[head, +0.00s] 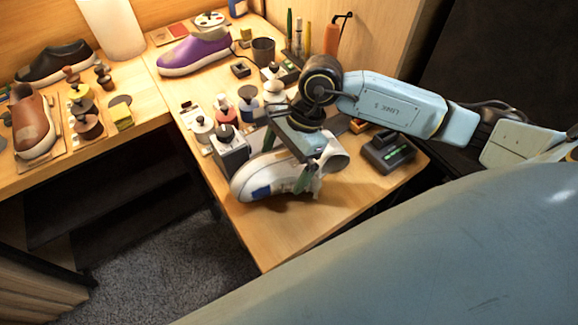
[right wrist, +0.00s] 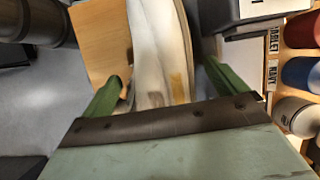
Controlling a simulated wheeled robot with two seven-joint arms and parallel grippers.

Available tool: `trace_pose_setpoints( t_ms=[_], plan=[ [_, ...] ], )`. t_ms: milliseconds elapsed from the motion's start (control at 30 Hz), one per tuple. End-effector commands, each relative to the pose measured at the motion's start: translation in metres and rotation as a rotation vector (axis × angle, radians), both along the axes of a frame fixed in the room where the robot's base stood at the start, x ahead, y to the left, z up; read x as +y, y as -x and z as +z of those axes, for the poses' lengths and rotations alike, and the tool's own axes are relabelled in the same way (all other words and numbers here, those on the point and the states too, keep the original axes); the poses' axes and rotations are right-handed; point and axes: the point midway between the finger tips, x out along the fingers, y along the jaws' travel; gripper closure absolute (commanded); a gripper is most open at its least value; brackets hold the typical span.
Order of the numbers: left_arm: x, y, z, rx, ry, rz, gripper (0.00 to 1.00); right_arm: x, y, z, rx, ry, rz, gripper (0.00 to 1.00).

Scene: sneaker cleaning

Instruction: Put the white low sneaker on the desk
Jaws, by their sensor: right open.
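The white low sneaker (head: 262,178) rests on the near part of the wooden desk (head: 290,225), with a blue patch on its side. My right gripper (head: 285,165) is over the sneaker with its green fingers apart. In the right wrist view the sneaker (right wrist: 160,50) lies between the two open fingers of the gripper (right wrist: 165,88). I cannot tell from these views whether a finger touches it. My left gripper is not in view.
Small bottles (head: 225,108) and a grey box (head: 230,150) stand close behind the sneaker. A dark device (head: 388,150) sits to the right. A purple sneaker (head: 195,50) is farther back. The desk's near corner is clear.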

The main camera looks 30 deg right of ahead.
Motion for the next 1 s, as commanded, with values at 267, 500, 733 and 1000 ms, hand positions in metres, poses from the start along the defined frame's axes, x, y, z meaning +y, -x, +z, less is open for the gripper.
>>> trace_pose_setpoints(
  t_ms=[267, 500, 733, 1000],
  plan=[
    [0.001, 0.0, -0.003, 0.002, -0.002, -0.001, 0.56, 0.012, 0.004, -0.033, 0.002, -0.002, -0.001, 0.03],
    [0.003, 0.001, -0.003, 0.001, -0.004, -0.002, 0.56, 0.013, 0.004, -0.034, 0.0, -0.001, 0.0, 0.03],
    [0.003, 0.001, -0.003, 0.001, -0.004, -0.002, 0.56, 0.013, 0.004, -0.034, 0.0, -0.001, 0.0, 0.31],
    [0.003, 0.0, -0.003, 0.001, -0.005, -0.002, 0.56, 0.013, 0.004, -0.033, -0.002, -0.002, 0.0, 0.65]
  ],
)
